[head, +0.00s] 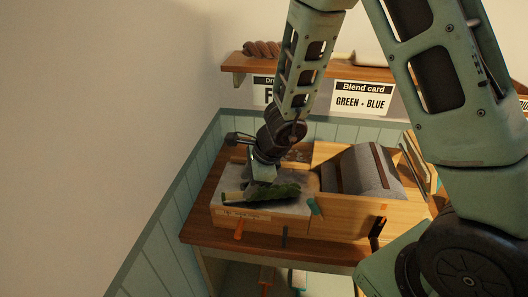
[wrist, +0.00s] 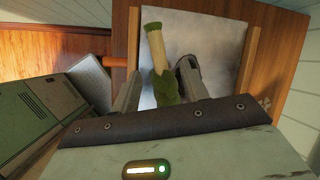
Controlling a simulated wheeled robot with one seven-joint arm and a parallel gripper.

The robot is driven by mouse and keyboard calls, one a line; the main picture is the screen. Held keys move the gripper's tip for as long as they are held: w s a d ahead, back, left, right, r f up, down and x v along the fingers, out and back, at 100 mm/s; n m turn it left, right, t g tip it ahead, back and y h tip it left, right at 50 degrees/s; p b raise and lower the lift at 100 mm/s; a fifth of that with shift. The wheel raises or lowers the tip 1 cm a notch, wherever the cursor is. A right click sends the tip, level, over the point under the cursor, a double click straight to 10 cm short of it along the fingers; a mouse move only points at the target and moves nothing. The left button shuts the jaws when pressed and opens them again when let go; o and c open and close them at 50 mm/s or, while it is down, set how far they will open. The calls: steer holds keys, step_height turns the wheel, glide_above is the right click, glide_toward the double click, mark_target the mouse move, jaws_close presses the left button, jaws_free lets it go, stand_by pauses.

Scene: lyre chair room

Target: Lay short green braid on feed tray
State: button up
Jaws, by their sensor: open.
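Whether a finger touches the braid I cannot tell.
A wooden carder with a large grey drum (head: 372,172) stands right of the tray. An orange peg (head: 239,234) sticks out at the tray's front. A shelf (head: 300,68) with a brown braid (head: 262,48) and cards hangs above. Wall panelling is close on the left.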

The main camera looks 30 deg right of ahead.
steer(key=p+v, duration=0.5)
steer(key=v, duration=0.8)
steer(key=shift+a, duration=0.1)
steer(key=s+a+r+n+g+y, duration=0.15)
steer(key=s+a+r+n, duration=0.25)
steer(key=s+a+n, duration=0.55)
steer(key=s+r+n+g+h, duration=0.1)
steer(key=s+n, duration=0.4)
steer(key=n, duration=0.5)
steer(key=s+r+n+g+h+b, duration=0.1)
steer(key=s+r+n+h, duration=0.1)
steer(key=s+n, duration=0.4)
steer(key=a+n+h, duration=0.1)
steer(key=n, duration=0.2)
steer(key=shift+n, duration=0.35)
steer(key=shift+h, duration=0.25)
